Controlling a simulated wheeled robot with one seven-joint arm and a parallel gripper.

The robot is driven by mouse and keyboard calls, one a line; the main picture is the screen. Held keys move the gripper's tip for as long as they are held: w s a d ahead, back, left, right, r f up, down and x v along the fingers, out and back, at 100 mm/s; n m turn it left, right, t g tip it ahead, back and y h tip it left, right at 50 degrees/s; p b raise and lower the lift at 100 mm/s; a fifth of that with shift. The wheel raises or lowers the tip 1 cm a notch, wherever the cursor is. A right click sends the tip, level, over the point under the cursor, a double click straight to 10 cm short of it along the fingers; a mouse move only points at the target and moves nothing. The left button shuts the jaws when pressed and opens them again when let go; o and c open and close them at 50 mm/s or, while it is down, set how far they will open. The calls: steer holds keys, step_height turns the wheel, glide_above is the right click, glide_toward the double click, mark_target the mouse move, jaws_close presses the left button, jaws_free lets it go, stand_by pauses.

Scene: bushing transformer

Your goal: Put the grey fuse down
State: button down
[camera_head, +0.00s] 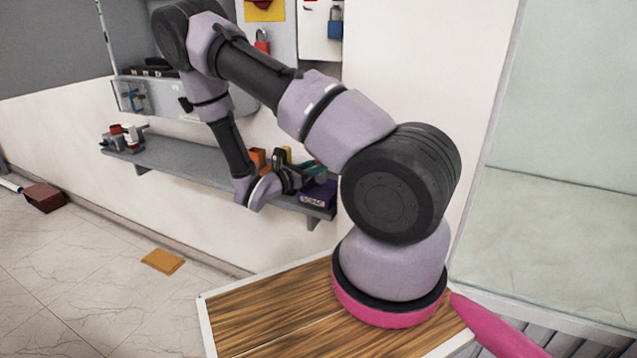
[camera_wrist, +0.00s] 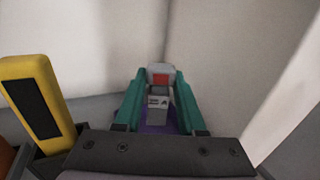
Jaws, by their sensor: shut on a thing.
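My gripper (camera_wrist: 159,82) has teal fingers, one on each side of a small grey fuse (camera_wrist: 158,98) with a red patch and dark marks. The gripper is shut on the fuse. In the wrist view, a purple surface (camera_wrist: 158,128) shows below the fuse between the fingers. In the head view, my gripper (camera_head: 311,170) is over the right end of the wall shelf, at a purple box (camera_head: 319,194) with white lettering. The fuse cannot be made out there. Whether it touches the box cannot be told.
A yellow tool with a black panel (camera_wrist: 36,108) stands close left of my gripper in the wrist view. Orange items (camera_head: 257,157) stand on the grey shelf (camera_head: 185,160) left of the gripper. Red and white items (camera_head: 128,136) are at its far left; the shelf's middle is clear.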

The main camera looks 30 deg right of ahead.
mark_target(318, 180)
steer(key=shift+f, duration=2.6)
steer(key=c, duration=0.5)
jaws_free()
steer(key=shift+f, duration=0.1)
